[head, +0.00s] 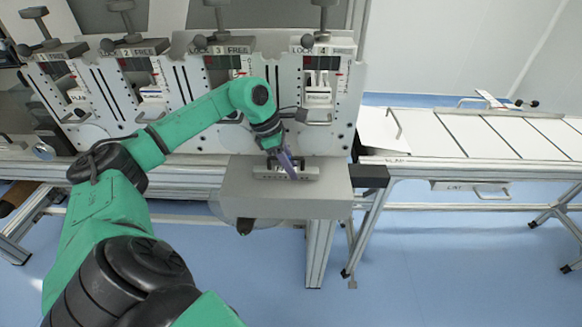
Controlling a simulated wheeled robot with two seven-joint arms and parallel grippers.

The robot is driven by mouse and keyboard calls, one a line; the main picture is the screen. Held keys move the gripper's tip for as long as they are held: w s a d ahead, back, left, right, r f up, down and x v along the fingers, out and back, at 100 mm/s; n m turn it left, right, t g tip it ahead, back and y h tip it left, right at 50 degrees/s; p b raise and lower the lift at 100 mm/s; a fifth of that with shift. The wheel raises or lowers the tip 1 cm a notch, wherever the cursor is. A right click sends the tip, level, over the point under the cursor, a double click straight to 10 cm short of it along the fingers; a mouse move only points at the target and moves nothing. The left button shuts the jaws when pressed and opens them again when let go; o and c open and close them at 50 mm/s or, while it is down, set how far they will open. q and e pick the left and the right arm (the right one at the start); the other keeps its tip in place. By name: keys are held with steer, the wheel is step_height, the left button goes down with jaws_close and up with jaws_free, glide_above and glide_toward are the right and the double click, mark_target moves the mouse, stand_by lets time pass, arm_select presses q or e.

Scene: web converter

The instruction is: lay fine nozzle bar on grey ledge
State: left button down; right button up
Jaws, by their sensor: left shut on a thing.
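The grey ledge (330,203) juts out from the front of the white machine panel, below the numbered stations. The fine nozzle bar (306,173), a short light-grey bar with dark marks, is over the back part of the ledge, lengthwise along it. My left gripper (286,166), with purplish fingers, reaches down from the green arm and is shut on the bar. The fingers hide part of the bar's middle. I cannot tell whether the bar touches the ledge or hangs just above it. My right gripper is not in view.
Several stations with LOCK/FREE labels (322,50) and black knobs line the panel behind the ledge. A dark block (369,177) sits at the ledge's right end. A white table (480,137) stands to the right. Blue floor shows below.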

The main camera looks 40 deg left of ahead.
arm_select(q)
steer(key=shift+w+f, duration=0.2)
steer(key=shift+f, duration=0.1)
steer(key=c, duration=0.6)
jaws_free()
steer(key=shift+s, duration=0.1)
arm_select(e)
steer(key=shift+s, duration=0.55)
arm_select(q)
steer(key=shift+a+r, duration=0.15)
steer(key=shift+r, duration=0.25)
steer(key=b+v, duration=0.1)
steer(key=v, duration=0.5)
steer(key=shift+s+a+r, duration=0.1)
steer(key=shift+s+r, duration=0.05)
steer(key=shift+r, duration=0.2)
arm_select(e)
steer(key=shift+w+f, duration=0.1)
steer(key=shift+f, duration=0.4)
